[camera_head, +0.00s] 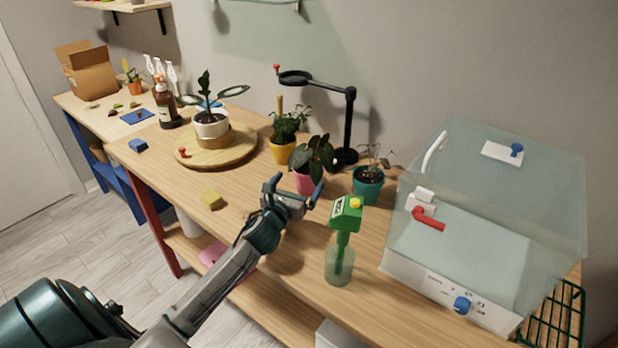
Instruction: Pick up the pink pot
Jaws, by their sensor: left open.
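The pink pot (304,184) stands on the wooden table and holds a dark-leaved plant (313,153). It is between the yellow pot (281,151) and the teal pot (367,187). My left gripper (296,188) is open, with its fingers in front of the pink pot and partly covering it. I cannot tell whether the fingers touch the pot. My right gripper is not in view.
A green spray bottle (341,240) stands close to the right of my left gripper. A clear propagator box (490,220) fills the table's right end. A black ring stand (347,125) is behind the pots. A yellow sponge (211,199) and round wooden board (238,152) lie left.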

